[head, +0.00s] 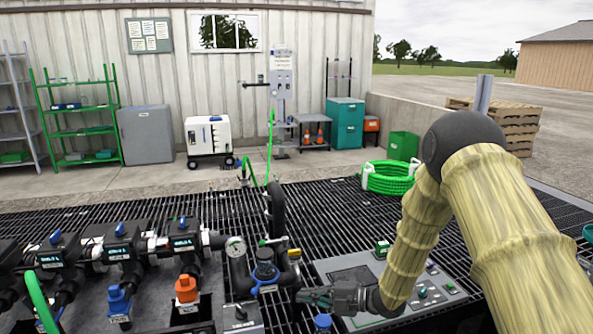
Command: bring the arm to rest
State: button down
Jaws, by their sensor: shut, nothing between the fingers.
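My arm comes in from the right in a tan sleeve with a dark rounded elbow, bent down and to the left. My gripper (308,296) is dark and points left, low in the middle of the head view. It is shut with nothing held. It lies in front of the grey control panel (350,275) and just right of the pipework. The gap between the gripper and the things below it cannot be judged.
Left of my gripper is a manifold with blue-handled valves (122,240), a round gauge (236,247) and an orange cap (186,288). A blue cap (323,322) is just below it. Behind lie dark grating (340,212) and a coiled green hose (388,178).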

jog(key=s+d+f+m+t+h, duration=0.1)
jog(key=s+d+f+m+h, duration=0.3)
jog(key=s+f+m, duration=0.55)
jog(key=s+d+f+m+t+h, duration=0.1)
jog(key=s+d+f+m+h, duration=0.5)
jog(key=f, duration=0.6)
jog(key=s+d+f+m+g+h, duration=0.1)
jog(key=s+d+f+m+g, duration=0.1)
jog(key=s, duration=0.8)
jog(key=s+d+f+m+g+h, duration=0.2)
jog(key=s+d+m, duration=0.2)
jog(key=s+m, duration=0.3)
jog(key=s+d+f+m+g+h, duration=0.2)
jog(key=s+d+f+m, duration=0.1)
jog(key=s, duration=1.1)
jog(key=shift+d+m+g, duration=0.3)
jog(key=shift+m, duration=0.35)
